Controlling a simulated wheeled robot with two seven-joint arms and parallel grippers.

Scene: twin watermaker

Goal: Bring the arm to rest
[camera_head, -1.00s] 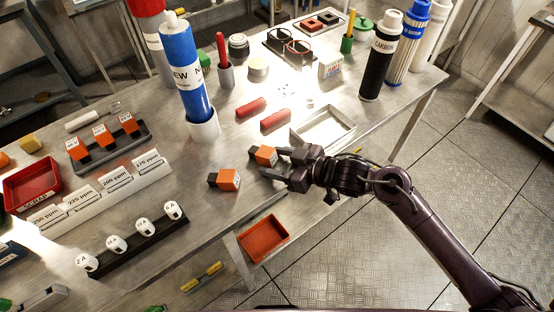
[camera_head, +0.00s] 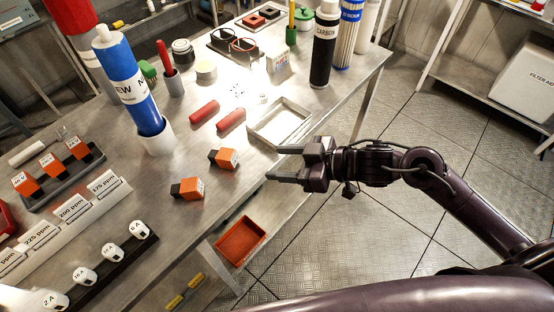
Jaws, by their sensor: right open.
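My right arm reaches in from the right in the head view. My right gripper (camera_head: 286,164) is open and empty, with its fingers pointing left near the table's front edge. Two orange and black blocks lie on the table left of it: one nearer block (camera_head: 224,158) and one further left (camera_head: 188,189). Neither touches the fingers. A dark arm link of mine crosses the bottom right. My left gripper is not in view.
The metal table (camera_head: 150,225) holds an empty metal tray (camera_head: 281,122), red cylinders (camera_head: 204,111), a blue cartridge (camera_head: 130,85) in a white cup and a black carbon cartridge (camera_head: 324,45). An orange-red bin (camera_head: 240,240) sits below the table edge.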

